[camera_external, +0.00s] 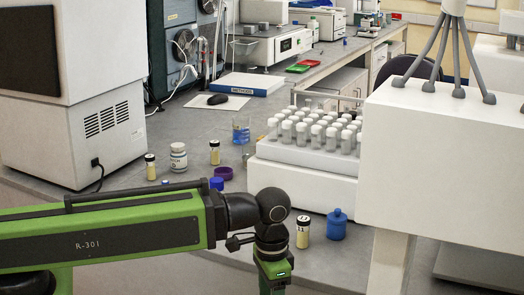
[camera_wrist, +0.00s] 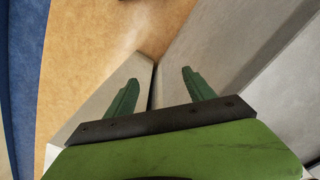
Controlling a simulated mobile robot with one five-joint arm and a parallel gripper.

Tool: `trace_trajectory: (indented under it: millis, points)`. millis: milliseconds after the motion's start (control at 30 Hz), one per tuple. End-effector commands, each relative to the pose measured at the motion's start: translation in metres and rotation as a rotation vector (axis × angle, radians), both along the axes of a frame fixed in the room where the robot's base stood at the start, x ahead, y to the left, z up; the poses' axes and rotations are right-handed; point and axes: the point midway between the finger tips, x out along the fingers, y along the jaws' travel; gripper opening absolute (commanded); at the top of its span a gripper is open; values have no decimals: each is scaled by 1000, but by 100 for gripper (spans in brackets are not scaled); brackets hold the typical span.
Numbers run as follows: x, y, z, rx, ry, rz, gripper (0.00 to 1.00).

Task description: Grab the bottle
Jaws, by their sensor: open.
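Several bottles stand upright on the grey bench in the external view. A blue bottle (camera_external: 336,226) stands near the front, right of my wrist. A small yellow vial (camera_external: 303,234) with a dark cap is between them. A white labelled bottle (camera_external: 178,158) stands farther back at left, between two more capped yellow vials (camera_external: 151,167) (camera_external: 215,153). My gripper (camera_wrist: 156,80) is open and empty, its two green fingers apart. In the external view it hangs downward at the bottom edge, its fingertips out of frame. No bottle shows in the wrist view.
A white rack of capped tubes (camera_external: 300,158) stands behind the blue bottle. A large white housing (camera_external: 450,165) is at right. A beaker (camera_external: 241,131), purple ring (camera_external: 223,173) and blue cap (camera_external: 217,184) lie mid-bench. The wrist view shows tan floor (camera_wrist: 90,50) and grey panels.

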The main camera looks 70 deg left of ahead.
Motion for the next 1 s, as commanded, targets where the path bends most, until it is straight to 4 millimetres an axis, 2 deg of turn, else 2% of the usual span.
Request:
trace_trajectory:
  millis: [100, 367, 467, 567, 600, 667, 700, 767, 800, 900, 1000]
  points:
    - [0, 0, 0, 0, 0, 0, 76]
    - [0, 1, 3, 0, 1, -5, 76]
    - [-1, 16, 28, -1, 16, -57, 76]
    - [-5, 47, 75, -9, 51, -182, 76]
    - [7, 81, 95, -11, 46, -222, 76]
    - [17, 134, 126, -15, 37, -291, 76]
    - [20, 171, 147, -15, 31, -342, 76]
    - [20, 226, 175, -15, 21, -417, 76]
    - [17, 261, 191, -13, 16, -466, 76]
    - [3, 333, 222, -8, 7, -571, 76]
    - [-11, 379, 238, -4, 2, -644, 76]
